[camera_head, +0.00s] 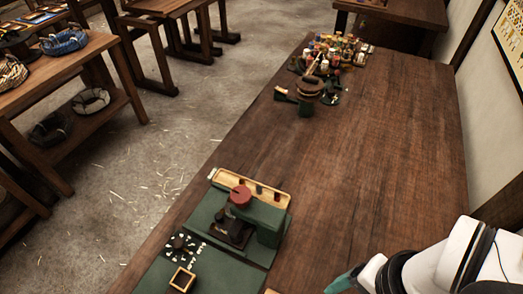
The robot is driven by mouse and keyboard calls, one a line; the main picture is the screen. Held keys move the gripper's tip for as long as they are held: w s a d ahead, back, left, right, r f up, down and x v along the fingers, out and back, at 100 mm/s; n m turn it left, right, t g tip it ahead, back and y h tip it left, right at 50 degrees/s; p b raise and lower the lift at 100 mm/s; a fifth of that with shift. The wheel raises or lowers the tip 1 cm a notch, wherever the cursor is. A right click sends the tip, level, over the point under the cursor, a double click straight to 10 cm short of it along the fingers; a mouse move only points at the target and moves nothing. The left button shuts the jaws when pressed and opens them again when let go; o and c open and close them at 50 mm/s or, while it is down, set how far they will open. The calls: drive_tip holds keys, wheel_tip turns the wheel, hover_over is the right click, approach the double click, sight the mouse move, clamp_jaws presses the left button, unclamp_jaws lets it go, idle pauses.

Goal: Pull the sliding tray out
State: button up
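A green machine (269,228) with a round red knob (240,195) stands on the wooden table at the lower middle. A long light-wood tray (252,186) with small dark pieces in it lies along the machine's far side; it may be the sliding tray, but I cannot tell how far out it is. My gripper (343,282) shows only in part at the bottom edge, right of the machine and apart from it. A teal fingertip is visible; the rest is cut off, so its opening cannot be told.
Many small bottles (335,50) and a dark tool stand at the table's far end. The table's middle (365,150) is clear.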

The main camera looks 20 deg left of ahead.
drive_tip(key=w+a+n, duration=0.1)
drive_tip(key=w+a+r+n, duration=0.1)
drive_tip(key=w, duration=0.1)
drive_tip(key=w+a+n, duration=0.1)
drive_tip(key=w, duration=0.1)
drive_tip(key=shift+a+r+n+h, duration=0.15)
drive_tip(key=shift+r+n+h, duration=0.15)
drive_tip(key=shift+r+n, duration=0.1)
drive_tip(key=shift+c, duration=0.8)
drive_tip(key=n+h, duration=0.1)
drive_tip(key=n, duration=1.6)
hover_over(218, 216)
wheel_tip(218, 216, down, 5)
wheel_tip(218, 216, down, 16)
drive_tip(key=shift+r, duration=0.25)
clamp_jaws()
